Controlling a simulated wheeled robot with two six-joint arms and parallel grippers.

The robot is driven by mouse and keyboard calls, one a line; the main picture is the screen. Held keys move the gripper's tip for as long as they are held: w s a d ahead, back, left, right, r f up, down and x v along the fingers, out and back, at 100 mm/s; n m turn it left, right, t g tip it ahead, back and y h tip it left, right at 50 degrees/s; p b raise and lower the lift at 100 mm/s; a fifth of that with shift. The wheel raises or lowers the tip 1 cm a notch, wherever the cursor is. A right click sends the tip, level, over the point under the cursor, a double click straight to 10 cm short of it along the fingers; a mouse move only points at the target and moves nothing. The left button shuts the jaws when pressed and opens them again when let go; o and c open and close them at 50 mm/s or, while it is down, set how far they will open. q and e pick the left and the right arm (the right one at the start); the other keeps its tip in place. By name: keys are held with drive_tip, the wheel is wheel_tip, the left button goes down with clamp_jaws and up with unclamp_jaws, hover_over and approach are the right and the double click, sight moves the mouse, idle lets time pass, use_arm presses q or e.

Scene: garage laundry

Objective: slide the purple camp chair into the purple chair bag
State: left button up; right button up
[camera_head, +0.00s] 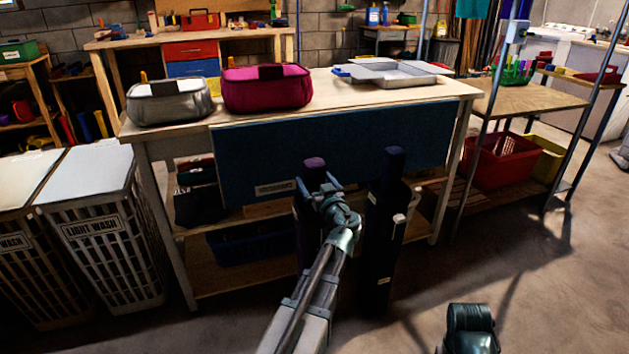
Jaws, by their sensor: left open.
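A tall, dark upright roll with a purple top (314,164) stands in front of the workbench. I cannot tell whether it is the purple camp chair, its bag, or one inside the other. My left gripper (318,187) is open, just below the purple top and in front of it. Its fingers overlap the roll in the picture, and I cannot tell if they touch it. My left arm hides much of the roll's lower part.
A dark navy upright roll (386,235) stands close on the right. The workbench (330,95) behind bears a grey pouch (169,102), a magenta pouch (266,90) and a grey tray (392,74). Laundry hampers (100,235) stand at left. Floor at right is mostly clear.

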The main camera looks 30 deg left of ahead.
use_arm(q)
drive_tip(key=v, duration=1.3)
drive_tip(key=shift+a, duration=0.1)
drive_tip(key=x, duration=1.3)
drive_tip(key=shift+w, duration=0.2)
drive_tip(key=shift+w+a, duration=0.1)
drive_tip(key=shift+a, duration=0.1)
drive_tip(key=shift+r, duration=0.15)
